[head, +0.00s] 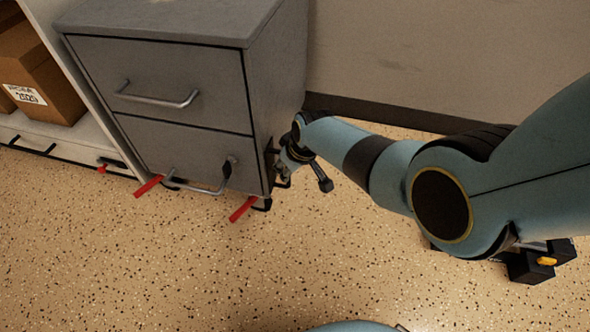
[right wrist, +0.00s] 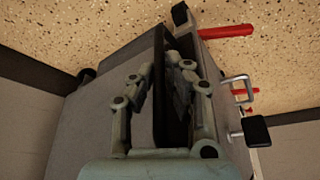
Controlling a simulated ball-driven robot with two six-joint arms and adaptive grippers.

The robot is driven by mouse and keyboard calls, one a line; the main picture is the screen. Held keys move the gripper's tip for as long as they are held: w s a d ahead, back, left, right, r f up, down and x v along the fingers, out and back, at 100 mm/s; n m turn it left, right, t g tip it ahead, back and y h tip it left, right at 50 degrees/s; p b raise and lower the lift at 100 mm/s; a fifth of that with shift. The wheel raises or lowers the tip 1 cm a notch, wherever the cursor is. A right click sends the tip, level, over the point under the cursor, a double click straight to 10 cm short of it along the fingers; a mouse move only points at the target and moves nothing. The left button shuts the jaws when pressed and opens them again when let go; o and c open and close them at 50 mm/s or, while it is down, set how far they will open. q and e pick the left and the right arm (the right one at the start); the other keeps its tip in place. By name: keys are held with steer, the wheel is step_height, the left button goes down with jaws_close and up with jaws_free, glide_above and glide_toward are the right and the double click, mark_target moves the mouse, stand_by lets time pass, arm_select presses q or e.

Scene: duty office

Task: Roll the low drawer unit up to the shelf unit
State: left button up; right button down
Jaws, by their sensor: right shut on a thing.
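The low drawer unit (head: 180,130) is a grey cabinet with two drawers and silver bar handles, upright on the floor. Red levers (head: 243,208) stick out at its lower front. The pale shelf unit (head: 82,142) stands close on its left; I cannot tell whether they touch. My right gripper (head: 278,168) is at the drawer unit's lower right side, near the front edge, and shut on it. My left gripper is out of view.
Brown cardboard boxes (head: 40,75) sit in the shelf unit, one with a white label. A plain wall (head: 430,55) with a dark baseboard runs behind on the right. The speckled floor (head: 130,260) in front of both units is clear.

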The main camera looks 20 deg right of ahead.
steer(key=shift+w+a, duration=0.1)
steer(key=shift+a, duration=0.2)
steer(key=c, duration=1.6)
jaws_free()
steer(key=shift+w, duration=0.1)
steer(key=shift+c, duration=0.2)
steer(key=shift+s+d+r, duration=0.1)
steer(key=shift+s+r, duration=0.15)
steer(key=shift+r, duration=0.25)
steer(key=v, duration=1.1)
